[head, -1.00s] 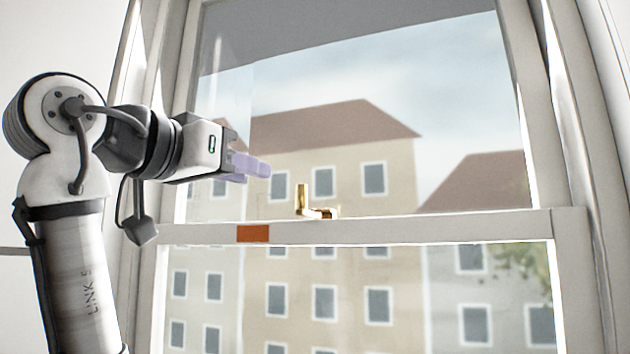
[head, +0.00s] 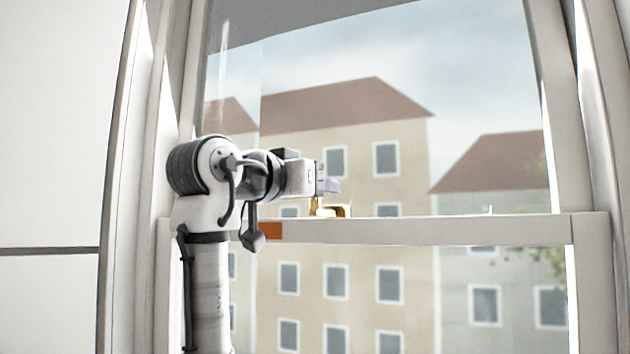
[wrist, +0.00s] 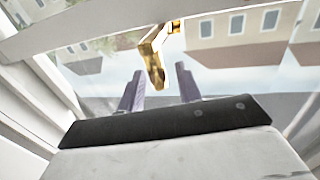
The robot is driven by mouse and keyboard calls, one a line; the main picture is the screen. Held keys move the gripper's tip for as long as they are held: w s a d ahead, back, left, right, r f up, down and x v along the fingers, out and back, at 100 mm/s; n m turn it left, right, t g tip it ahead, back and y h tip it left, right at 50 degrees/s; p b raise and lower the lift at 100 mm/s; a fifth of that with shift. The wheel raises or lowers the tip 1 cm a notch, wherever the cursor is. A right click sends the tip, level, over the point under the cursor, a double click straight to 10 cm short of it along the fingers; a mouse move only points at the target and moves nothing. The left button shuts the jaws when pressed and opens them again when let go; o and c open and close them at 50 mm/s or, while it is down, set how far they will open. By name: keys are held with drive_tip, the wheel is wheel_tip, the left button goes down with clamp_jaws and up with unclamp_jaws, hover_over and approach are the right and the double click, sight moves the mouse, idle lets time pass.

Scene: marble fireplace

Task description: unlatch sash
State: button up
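The sash latch (head: 337,211) is a small brass piece on top of the window's white meeting rail (head: 450,229). It also shows in the wrist view (wrist: 154,52), where its lever hangs down in the picture with its end between my fingers. My gripper (head: 330,186) is at the latch's upper left in the head view and hides the top of the lever. In the wrist view my gripper (wrist: 159,72) has two lilac fingers spread apart, with a visible gap on each side of the lever.
An orange patch (head: 273,230) marks the rail just left of the latch. The white side frame (head: 555,110) stands to the right. Glass lies behind, with buildings outside. The rail right of the latch is mostly clear.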

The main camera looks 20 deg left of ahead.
drive_tip(key=shift+c, duration=0.3)
clamp_jaws()
drive_tip(key=shift+d, duration=0.15)
